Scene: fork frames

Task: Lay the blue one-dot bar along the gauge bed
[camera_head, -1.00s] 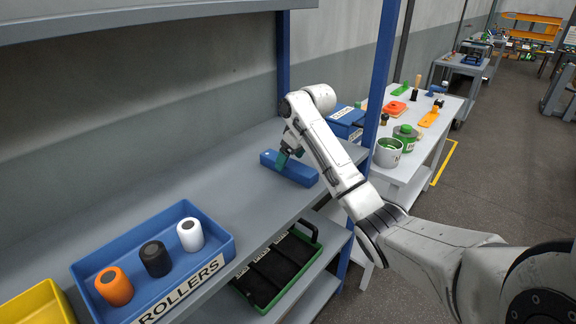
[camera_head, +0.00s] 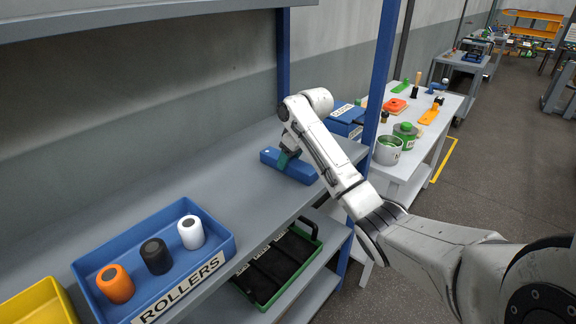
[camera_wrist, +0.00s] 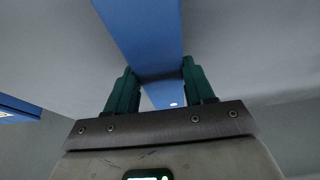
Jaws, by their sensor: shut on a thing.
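The blue bar (camera_head: 301,173) lies on the grey shelf board, near its right end. In the wrist view the bar (camera_wrist: 143,35) runs away between the jaws, with one small pale dot on its near end. My gripper (camera_head: 287,160) reaches down onto the bar, its green fingers around the bar's middle. In the wrist view my gripper (camera_wrist: 157,88) is shut on the bar, one finger at each side. The bar seems to rest on the shelf; I see no clear gap. I cannot make out for certain which thing is the gauge bed.
A blue ROLLERS tray (camera_head: 221,252) with orange, black and white rollers stands to the left. A yellow bin (camera_head: 38,305) is at the lower left. A green-rimmed black tray (camera_head: 272,268) is on the shelf below. A blue post (camera_head: 382,75) and a blue box (camera_head: 347,112) stand at the right.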

